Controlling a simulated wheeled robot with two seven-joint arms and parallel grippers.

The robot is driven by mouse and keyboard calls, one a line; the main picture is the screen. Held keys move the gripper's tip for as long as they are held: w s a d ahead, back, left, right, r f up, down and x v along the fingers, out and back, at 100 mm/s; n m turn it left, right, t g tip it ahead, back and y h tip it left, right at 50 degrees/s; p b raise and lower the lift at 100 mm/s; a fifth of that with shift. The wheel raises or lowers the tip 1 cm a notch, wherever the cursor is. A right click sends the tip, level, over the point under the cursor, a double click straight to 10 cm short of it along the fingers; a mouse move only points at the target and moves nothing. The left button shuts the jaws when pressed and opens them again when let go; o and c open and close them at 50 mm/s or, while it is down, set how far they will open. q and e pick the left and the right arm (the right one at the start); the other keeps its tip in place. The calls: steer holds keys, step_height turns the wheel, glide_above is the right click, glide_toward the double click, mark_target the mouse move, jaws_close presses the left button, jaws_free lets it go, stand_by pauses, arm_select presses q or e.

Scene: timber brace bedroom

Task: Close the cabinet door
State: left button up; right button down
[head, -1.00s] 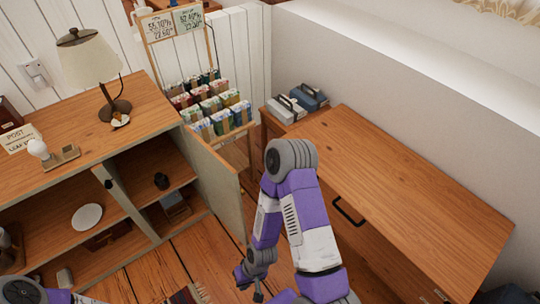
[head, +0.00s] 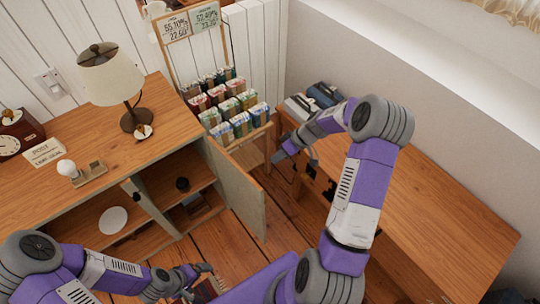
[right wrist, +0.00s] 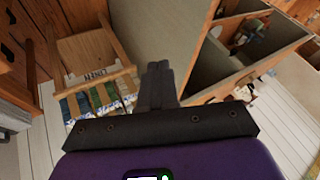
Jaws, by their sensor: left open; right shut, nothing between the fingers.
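The cabinet (head: 165,146) stands at left in the head view, with a lamp on its wooden top. Its door (head: 238,188) stands open, swung out to the right, so shelves show inside. My right gripper (head: 278,156) is shut and empty, to the right of the door, apart from it, near the packet rack. In the right wrist view its closed fingers (right wrist: 158,82) lie in front of a broad beige panel (right wrist: 150,35), which looks like the door. My left gripper (head: 206,275) is open and low, in front of the cabinet near the bottom edge.
A rack of packets (head: 232,105) stands behind the door, beside the cabinet. A wooden desk (head: 440,190) fills the right side, with grey-blue boxes (head: 312,100) at its back corner. Bare floor (head: 210,240) lies in front of the cabinet.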

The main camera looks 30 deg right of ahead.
steer(key=w+a+f+b, duration=0.1)
steer(key=a+f, duration=0.5)
steer(key=a, duration=0.2)
steer(key=shift+w+f+b, duration=0.2)
steer(key=shift+w+b, duration=0.05)
steer(key=shift+b, duration=0.05)
steer(key=shift+a, duration=0.15)
